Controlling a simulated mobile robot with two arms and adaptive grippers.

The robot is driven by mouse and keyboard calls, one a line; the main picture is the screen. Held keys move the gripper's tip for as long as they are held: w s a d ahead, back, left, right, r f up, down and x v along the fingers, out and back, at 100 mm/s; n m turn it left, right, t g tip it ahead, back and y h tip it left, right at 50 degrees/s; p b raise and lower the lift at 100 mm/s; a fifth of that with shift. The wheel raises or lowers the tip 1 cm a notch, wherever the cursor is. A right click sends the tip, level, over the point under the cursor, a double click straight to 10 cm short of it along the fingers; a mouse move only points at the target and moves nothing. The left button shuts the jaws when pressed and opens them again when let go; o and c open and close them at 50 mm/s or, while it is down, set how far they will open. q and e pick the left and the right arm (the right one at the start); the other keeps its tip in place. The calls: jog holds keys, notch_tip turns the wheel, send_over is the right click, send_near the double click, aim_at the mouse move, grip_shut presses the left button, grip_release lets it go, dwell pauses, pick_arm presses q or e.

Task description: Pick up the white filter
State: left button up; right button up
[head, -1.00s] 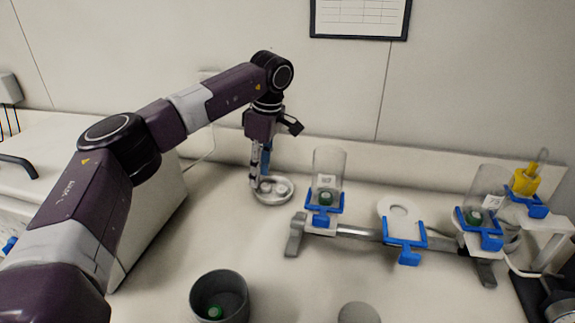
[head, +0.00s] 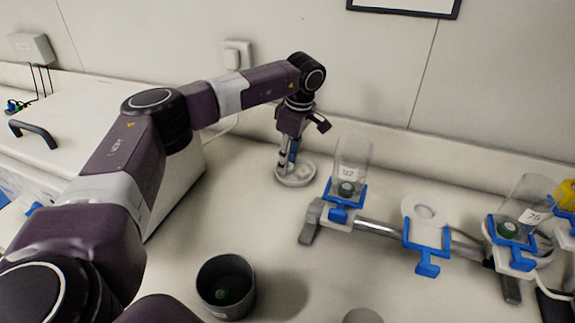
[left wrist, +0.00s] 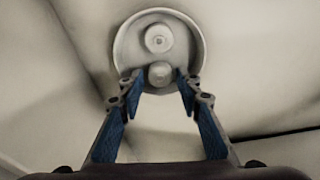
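A shallow pale round dish (head: 308,179) lies on the worktop near the back wall. In the left wrist view the dish (left wrist: 124,50) holds two small round pale pieces, a farther one (left wrist: 159,38) and a nearer one (left wrist: 160,74). I cannot tell for sure which is the white filter. My left gripper (head: 287,168) points down at the dish. In the left wrist view its blue-padded fingers (left wrist: 159,82) are apart, one on each side of the nearer piece, with visible gaps. My right gripper is not in view.
Right of the dish stands a metal rail (head: 380,229) with blue clamps, clear cylinders (head: 352,156) with green contents and a white round holder (head: 424,212). A dark grey cup (head: 227,306) stands in front. A white box (head: 60,155) stands left.

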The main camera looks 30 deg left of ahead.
pick_arm(q)
jog(key=shift+f, duration=0.1)
jog(key=c, duration=0.5)
jog(key=shift+o, duration=0.2)
